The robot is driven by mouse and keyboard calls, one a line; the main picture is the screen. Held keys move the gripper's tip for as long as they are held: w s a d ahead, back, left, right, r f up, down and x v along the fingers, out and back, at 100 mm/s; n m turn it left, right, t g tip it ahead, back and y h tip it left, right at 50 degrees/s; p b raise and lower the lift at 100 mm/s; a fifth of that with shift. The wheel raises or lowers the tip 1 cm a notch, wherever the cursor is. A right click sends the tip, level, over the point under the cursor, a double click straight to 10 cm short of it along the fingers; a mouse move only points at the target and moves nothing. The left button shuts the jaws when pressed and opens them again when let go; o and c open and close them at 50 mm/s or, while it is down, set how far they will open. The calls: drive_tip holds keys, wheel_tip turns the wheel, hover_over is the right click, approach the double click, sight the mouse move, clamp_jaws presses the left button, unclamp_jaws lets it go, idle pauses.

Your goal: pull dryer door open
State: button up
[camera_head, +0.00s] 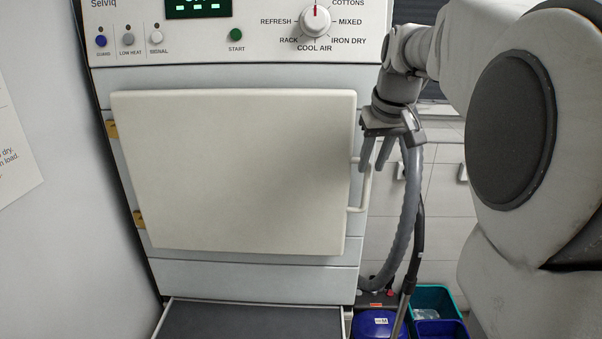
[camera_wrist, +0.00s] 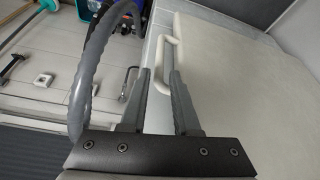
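The dryer door (camera_head: 235,170) is a large cream panel on the white dryer front, with yellowish hinges on its left edge. It looks shut or nearly so. Its white bar handle (camera_head: 365,190) sticks out from the right edge. In the wrist view the door (camera_wrist: 240,75) is at right and the handle (camera_wrist: 161,52) shows just beyond the fingertips. My gripper (camera_head: 374,166) points down at the handle's upper end. It also shows in the wrist view (camera_wrist: 159,72), its fingers apart with the handle roughly in line with the gap. Contact with the handle cannot be told.
The control panel (camera_head: 260,47) with dial and buttons is above the door. A grey hose (camera_head: 409,200) hangs right of the handle. Blue and teal bins (camera_head: 432,300) stand on the floor at lower right, before white cabinets (camera_head: 441,180). A wall is close at left.

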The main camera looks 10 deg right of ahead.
sight(364, 187)
drive_tip(key=x, duration=0.8)
drive_tip(key=shift+w+f, duration=0.15)
drive_tip(key=shift+f, duration=0.2)
clamp_jaws()
drive_tip(key=shift+d, duration=0.1)
idle(0.8)
